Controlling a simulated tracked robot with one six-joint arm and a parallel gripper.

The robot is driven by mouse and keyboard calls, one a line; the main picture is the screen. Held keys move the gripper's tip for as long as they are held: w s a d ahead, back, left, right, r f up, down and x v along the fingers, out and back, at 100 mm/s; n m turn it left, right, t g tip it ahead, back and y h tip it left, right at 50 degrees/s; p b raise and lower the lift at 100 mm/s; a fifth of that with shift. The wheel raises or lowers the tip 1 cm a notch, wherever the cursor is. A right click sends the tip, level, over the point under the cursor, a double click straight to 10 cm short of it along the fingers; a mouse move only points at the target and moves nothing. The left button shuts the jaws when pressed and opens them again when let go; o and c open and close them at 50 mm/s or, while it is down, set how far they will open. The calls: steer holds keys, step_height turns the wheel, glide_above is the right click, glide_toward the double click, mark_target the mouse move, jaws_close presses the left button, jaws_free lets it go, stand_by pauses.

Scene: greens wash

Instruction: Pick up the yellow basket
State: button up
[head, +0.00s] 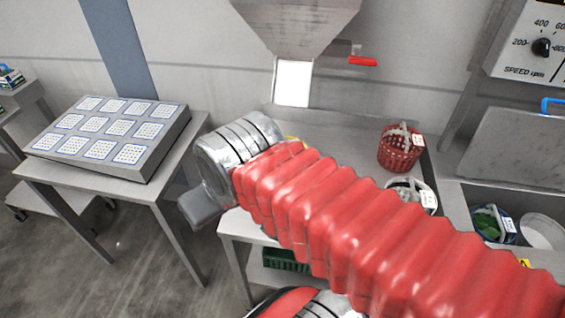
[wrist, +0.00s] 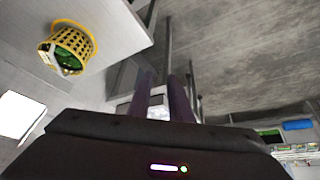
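The yellow basket (wrist: 67,47) shows in the wrist view at the upper left. It is a latticed basket with green contents and a pale tag, standing on a light grey table top (wrist: 112,22). In the head view my red-sleeved arm hides most of that spot; only a sliver of yellow (head: 292,138) shows above the sleeve. My gripper (wrist: 164,85) shows in the wrist view as two dark fingers with a gap between them. Nothing is between them, and the basket is apart from them, off to the left. The fingers cannot be made out in the head view.
A red basket (head: 399,152) and a white basket (head: 421,190) stand on the table right of my arm. A steel hopper (head: 297,25) hangs above. A side table with a tray of square panels (head: 110,165) is at the left. A sink area (head: 530,228) is at the right.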

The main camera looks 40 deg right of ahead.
steer(key=w+d+f+m+y, duration=0.1)
steer(key=w+d+f+y, duration=0.2)
steer(key=d, duration=0.4)
steer(key=w+d+f+m+y, duration=0.1)
steer(key=w+d+f+y, duration=0.2)
steer(key=d, duration=0.4)
steer(key=d+f+m+t+h, duration=0.2)
steer(key=d+t, duration=0.4)
steer(key=d, duration=1.4)
steer(key=shift+s+d+f+m+h, duration=0.2)
steer(key=shift+s+d+m+h, duration=0.25)
steer(key=shift+h, duration=0.35)
steer(key=shift+w, duration=0.15)
steer(key=x, duration=0.8)
steer(key=shift+w+a+f, duration=0.15)
steer(key=shift+w, duration=0.05)
